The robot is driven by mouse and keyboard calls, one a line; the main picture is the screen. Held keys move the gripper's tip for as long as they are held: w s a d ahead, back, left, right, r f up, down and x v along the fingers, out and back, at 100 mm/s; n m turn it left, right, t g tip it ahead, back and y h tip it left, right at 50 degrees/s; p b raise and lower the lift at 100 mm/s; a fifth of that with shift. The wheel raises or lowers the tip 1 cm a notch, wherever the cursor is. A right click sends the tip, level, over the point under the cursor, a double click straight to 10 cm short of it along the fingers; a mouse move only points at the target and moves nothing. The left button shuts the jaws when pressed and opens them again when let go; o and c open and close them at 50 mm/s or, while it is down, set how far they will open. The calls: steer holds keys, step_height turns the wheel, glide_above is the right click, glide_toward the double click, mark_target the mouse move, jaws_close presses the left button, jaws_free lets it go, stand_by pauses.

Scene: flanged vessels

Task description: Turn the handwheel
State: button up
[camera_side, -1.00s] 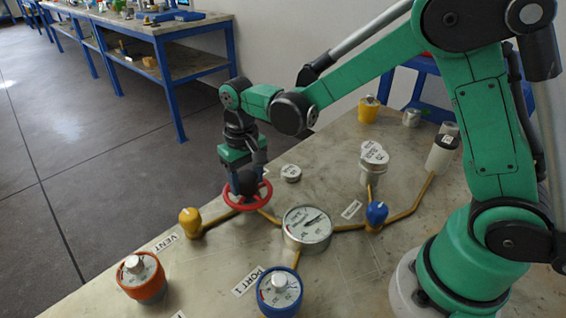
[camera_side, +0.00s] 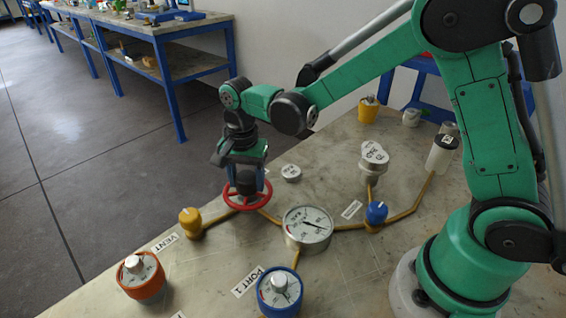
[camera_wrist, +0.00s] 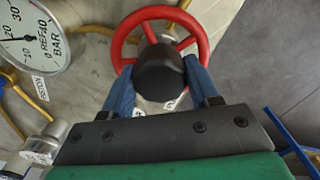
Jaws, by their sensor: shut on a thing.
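The red handwheel (camera_side: 247,208) sits level on the yellow pipe line at the table's left part, and its spoked rim shows at the top of the wrist view (camera_wrist: 160,12). My gripper (camera_side: 246,182) points down onto it from above. In the wrist view my gripper (camera_wrist: 162,78) has its two blue fingers on either side of the wheel's dark round hub (camera_wrist: 160,68), shut on it. The hub hides part of the spokes.
A round pressure gauge (camera_side: 308,228) stands right of the wheel. A yellow vent knob (camera_side: 190,220) is close at its left, a blue knob (camera_side: 376,212) farther right. Orange (camera_side: 141,276) and blue (camera_side: 279,291) dials stand in front. The table's edge lies behind the wheel.

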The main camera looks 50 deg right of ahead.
mark_target(247, 176)
steer(key=shift+m, duration=1.3)
steer(key=o, duration=1.3)
steer(key=shift+c, duration=0.2)
steer(key=shift+r, duration=2.8)
